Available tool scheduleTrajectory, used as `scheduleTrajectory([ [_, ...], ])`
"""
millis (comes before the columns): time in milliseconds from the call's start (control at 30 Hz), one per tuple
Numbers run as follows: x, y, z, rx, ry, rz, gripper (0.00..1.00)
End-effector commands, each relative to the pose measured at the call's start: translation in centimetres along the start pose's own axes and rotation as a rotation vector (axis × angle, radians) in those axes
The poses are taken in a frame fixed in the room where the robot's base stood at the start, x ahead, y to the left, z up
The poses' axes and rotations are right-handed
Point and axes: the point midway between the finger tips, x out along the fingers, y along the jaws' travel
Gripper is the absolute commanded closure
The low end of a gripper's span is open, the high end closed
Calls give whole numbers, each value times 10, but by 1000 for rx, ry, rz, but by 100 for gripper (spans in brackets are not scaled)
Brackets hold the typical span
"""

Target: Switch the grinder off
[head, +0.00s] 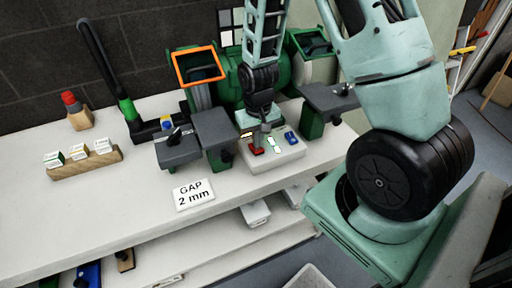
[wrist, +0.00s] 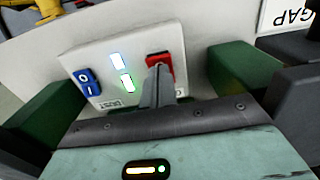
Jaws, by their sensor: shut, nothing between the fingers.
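The green bench grinder (head: 236,90) stands on the white bench at the wall. Its white control box (head: 278,154) is at the front, with a red switch (head: 256,149) at left, lit indicators in the middle and a blue rocker (head: 291,138) at right. In the wrist view the blue rocker (wrist: 88,82) is marked O and I; the red switch (wrist: 166,66) is partly hidden behind my gripper (wrist: 158,74). My gripper (head: 263,143) is shut and empty, pointing at the red switch. I cannot tell whether it touches it.
Grey tool rests (head: 213,130) flank the control box, close to my gripper. A "GAP 2 mm" card (head: 194,194) lies in front. A wooden block with labelled pieces (head: 86,164) and a red-topped piece (head: 75,110) stand at left. The bench's front left is clear.

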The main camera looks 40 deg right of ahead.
Motion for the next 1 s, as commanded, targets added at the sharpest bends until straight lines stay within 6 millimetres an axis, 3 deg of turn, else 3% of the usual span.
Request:
scheduleTrajectory([
  [1000,14,0,0,0,1,0,100],
])
